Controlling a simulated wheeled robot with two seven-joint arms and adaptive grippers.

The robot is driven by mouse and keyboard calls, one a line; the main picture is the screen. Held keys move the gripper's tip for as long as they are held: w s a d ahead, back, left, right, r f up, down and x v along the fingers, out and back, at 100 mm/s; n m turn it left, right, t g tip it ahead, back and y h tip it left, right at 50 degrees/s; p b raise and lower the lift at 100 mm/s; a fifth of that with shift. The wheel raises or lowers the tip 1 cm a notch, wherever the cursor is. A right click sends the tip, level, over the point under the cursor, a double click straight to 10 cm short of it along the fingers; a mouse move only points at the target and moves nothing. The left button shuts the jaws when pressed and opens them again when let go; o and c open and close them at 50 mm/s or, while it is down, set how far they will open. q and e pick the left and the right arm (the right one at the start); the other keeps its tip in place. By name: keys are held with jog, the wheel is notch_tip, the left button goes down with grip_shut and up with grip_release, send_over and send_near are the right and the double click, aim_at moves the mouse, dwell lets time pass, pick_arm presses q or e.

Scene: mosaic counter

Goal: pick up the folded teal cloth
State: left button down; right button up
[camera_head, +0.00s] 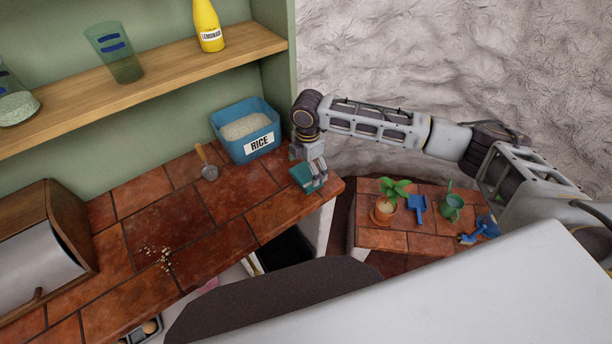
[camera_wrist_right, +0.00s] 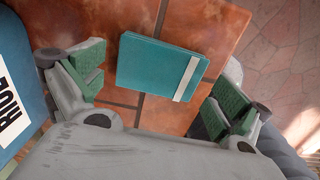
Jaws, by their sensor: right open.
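The folded teal cloth (camera_head: 303,175) lies flat on the tiled counter near its right end. In the right wrist view the cloth (camera_wrist_right: 155,68) is a flat teal rectangle with a pale stripe near its right side. My right gripper (camera_head: 312,176) is over the cloth in the head view and hides part of it. In the right wrist view my right gripper (camera_wrist_right: 160,90) is open, with one green-padded finger on each side of the cloth and nothing held. The fingers look apart from the cloth. My left gripper is in neither view.
A blue rice bin (camera_head: 236,147) stands just left of the cloth. A scoop (camera_head: 207,170) and a bread box (camera_head: 45,243) are further left on the counter (camera_head: 215,240). A low tiled table (camera_head: 380,240) at right holds a potted plant (camera_head: 385,210) and blue tools.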

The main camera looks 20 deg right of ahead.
aim_at(307, 174)
jog(key=shift+f, duration=1.2)
jog(key=c, duration=0.6)
jog(key=shift+r, duration=0.15)
notch_tip(307, 174, up, 10)
jog(key=shift+b, duration=0.45)
